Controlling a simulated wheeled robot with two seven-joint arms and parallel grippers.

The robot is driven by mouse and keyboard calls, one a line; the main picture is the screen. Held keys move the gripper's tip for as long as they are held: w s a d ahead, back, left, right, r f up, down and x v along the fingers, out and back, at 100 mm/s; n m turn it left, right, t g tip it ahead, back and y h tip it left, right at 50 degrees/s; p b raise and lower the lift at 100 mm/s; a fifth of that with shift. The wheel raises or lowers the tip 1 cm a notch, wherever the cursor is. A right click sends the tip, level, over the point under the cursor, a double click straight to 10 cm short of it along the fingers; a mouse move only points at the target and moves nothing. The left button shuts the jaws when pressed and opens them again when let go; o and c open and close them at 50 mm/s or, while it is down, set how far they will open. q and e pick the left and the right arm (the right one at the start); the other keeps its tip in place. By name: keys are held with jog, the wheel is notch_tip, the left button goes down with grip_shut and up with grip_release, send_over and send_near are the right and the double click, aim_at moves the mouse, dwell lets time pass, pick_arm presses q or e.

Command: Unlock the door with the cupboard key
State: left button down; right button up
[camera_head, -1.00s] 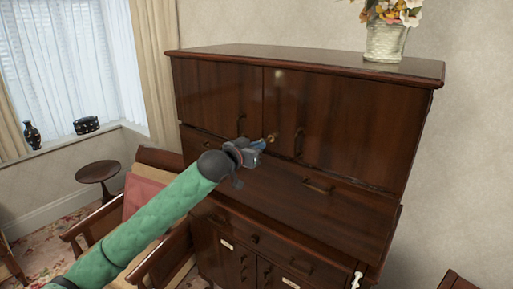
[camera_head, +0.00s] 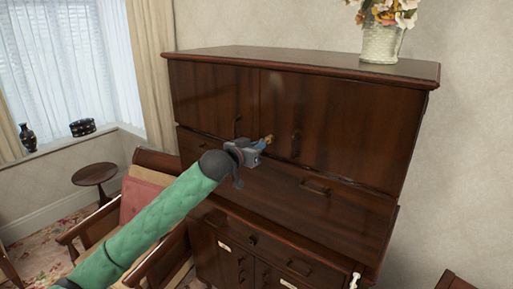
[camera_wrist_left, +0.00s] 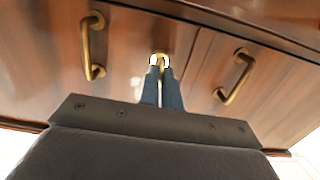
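The dark wooden cupboard (camera_head: 340,115) has two upper doors, both shut, with handles on either side of the middle seam. My left gripper (camera_head: 262,146) is in front of the lower part of these doors, between the two handles. Its fingers are shut on a small brass key (camera_head: 268,139), of which only part shows. In the left wrist view the key (camera_wrist_left: 159,58) shows as a brass piece between the fingertips, close to the door front. The left handle (camera_wrist_left: 92,45) and right handle (camera_wrist_left: 235,76) flank it. I cannot tell whether the key touches a keyhole.
A wooden armchair with a pink cushion (camera_head: 146,196) stands left of the cupboard, below my left arm. A small round table (camera_head: 94,174) is further left. A small white object (camera_head: 354,281) shows at the bottom edge.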

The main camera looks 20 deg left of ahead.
pick_arm(q)
jog(key=shift+w, duration=0.1)
pick_arm(e)
jog(key=shift+a, duration=0.1)
pick_arm(q)
jog(key=shift+m, duration=1.1)
pick_arm(e)
jog(key=shift+a, duration=0.2)
pick_arm(q)
jog(key=shift+d+m+y, duration=0.1)
jog(key=shift+m+y, duration=0.2)
jog(key=shift+m, duration=0.9)
pick_arm(e)
jog(key=shift+d, duration=0.25)
pick_arm(q)
jog(key=shift+m, duration=1.2)
pick_arm(e)
jog(key=shift+a, duration=0.15)
